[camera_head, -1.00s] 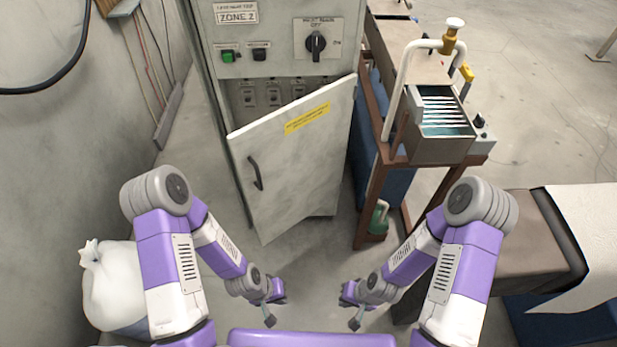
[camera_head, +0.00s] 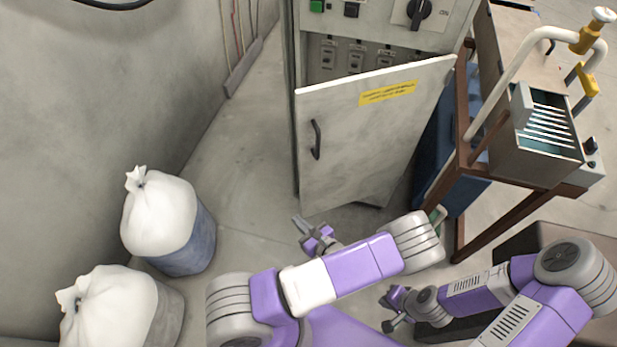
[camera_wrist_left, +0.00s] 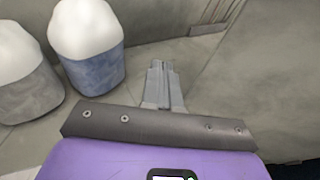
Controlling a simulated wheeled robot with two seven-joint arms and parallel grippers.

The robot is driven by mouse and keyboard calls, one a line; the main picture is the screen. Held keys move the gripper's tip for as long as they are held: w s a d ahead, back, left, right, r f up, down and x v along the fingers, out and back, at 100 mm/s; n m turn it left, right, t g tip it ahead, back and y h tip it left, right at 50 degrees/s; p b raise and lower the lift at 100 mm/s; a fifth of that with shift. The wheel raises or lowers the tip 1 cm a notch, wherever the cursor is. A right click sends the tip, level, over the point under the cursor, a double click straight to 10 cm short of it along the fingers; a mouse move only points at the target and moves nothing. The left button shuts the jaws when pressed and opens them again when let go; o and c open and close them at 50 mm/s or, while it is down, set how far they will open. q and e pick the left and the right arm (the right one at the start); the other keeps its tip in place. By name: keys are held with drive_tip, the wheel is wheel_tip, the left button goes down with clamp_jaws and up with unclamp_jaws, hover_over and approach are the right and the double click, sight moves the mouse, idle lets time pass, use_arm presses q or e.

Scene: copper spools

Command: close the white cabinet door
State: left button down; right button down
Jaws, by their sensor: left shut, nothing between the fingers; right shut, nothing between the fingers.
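The white cabinet door (camera_head: 365,155) hangs ajar at the upper middle of the head view. Its hinge side is at the right, and its free left edge stands out from the cabinet (camera_head: 448,35). A dark vertical handle (camera_head: 316,139) is near that left edge. My left gripper (camera_head: 298,222) is shut and empty, just below the door's lower left corner in the picture, apart from the handle. In the left wrist view its closed fingers (camera_wrist_left: 160,72) show. My right gripper (camera_head: 386,314) is shut and empty, lower and to the right, away from the door.
Two bins topped with white bags, a blue one (camera_head: 190,245) and a grey one (camera_head: 168,315), stand left by the wall. A brown metal stand (camera_head: 512,212) with a grey box is right of the door. Floor (camera_head: 245,160) is clear left of the door.

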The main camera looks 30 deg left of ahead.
use_arm(q)
drive_tip(key=w+d+r+m+t, duration=0.3)
drive_tip(key=w+d+m+t, duration=0.1)
drive_tip(key=w+t, duration=0.2)
drive_tip(key=b, duration=0.3)
approach(303, 164)
drive_tip(key=shift+h, duration=0.3)
drive_tip(key=x, duration=0.7)
drive_tip(key=shift+s, duration=0.1)
